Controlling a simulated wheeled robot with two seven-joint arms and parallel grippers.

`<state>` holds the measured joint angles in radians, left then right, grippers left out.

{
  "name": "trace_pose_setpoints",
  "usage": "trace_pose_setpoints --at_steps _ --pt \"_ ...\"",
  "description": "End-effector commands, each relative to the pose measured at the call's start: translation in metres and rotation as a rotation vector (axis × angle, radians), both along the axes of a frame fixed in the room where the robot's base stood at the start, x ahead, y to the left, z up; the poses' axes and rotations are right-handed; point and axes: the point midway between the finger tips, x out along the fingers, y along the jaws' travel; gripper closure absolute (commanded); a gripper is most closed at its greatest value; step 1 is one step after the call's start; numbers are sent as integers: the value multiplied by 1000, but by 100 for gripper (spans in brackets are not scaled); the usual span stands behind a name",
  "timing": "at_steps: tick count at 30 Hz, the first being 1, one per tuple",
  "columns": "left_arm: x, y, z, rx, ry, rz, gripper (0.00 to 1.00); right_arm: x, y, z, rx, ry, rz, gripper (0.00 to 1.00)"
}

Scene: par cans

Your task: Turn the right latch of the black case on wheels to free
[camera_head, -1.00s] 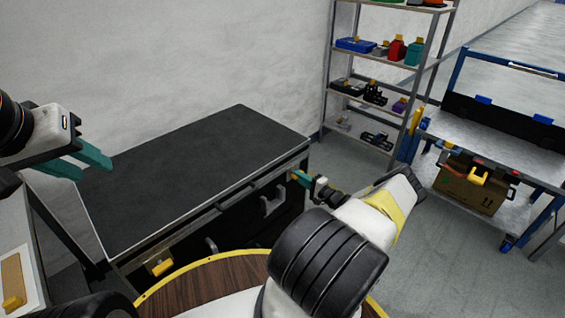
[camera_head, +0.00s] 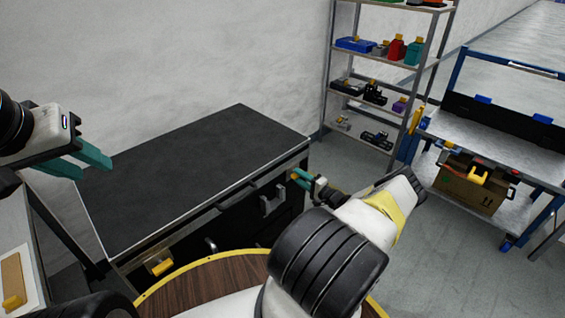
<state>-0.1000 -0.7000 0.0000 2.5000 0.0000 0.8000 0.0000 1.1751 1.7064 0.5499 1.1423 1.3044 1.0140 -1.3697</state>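The black case (camera_head: 200,175) stands against the wall with its lid down and its front facing me. A yellow latch (camera_head: 160,267) shows at the left of its front. At the right end of the front, a small yellow-orange part (camera_head: 294,177), apparently the right latch, is mostly hidden by my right gripper (camera_head: 299,180). The teal fingers of that gripper are at this part; whether they are closed on it is too small to tell. My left gripper (camera_head: 94,170) is open and empty, above the left end of the lid, with its teal fingers apart.
My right arm covers the floor in front of the case's right end. A shelf rack (camera_head: 385,100) with coloured items stands behind right. A blue workbench (camera_head: 480,150) with a cardboard box (camera_head: 468,190) is at the right. The lid top is clear.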

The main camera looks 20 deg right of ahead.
Motion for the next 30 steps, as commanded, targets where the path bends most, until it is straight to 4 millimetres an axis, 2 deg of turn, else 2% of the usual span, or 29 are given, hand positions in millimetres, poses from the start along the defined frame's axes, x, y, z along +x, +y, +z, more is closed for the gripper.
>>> trace_pose_setpoints --at_steps 8,21,30 --pt "0 0 0 0 0 0 64 -5 -3 1 1 -1 -1 64" --pt "0 0 0 0 0 0 64 -66 -28 0 1 0 -2 64" --pt "0 0 0 0 0 0 64 -72 -30 0 0 -1 0 64"
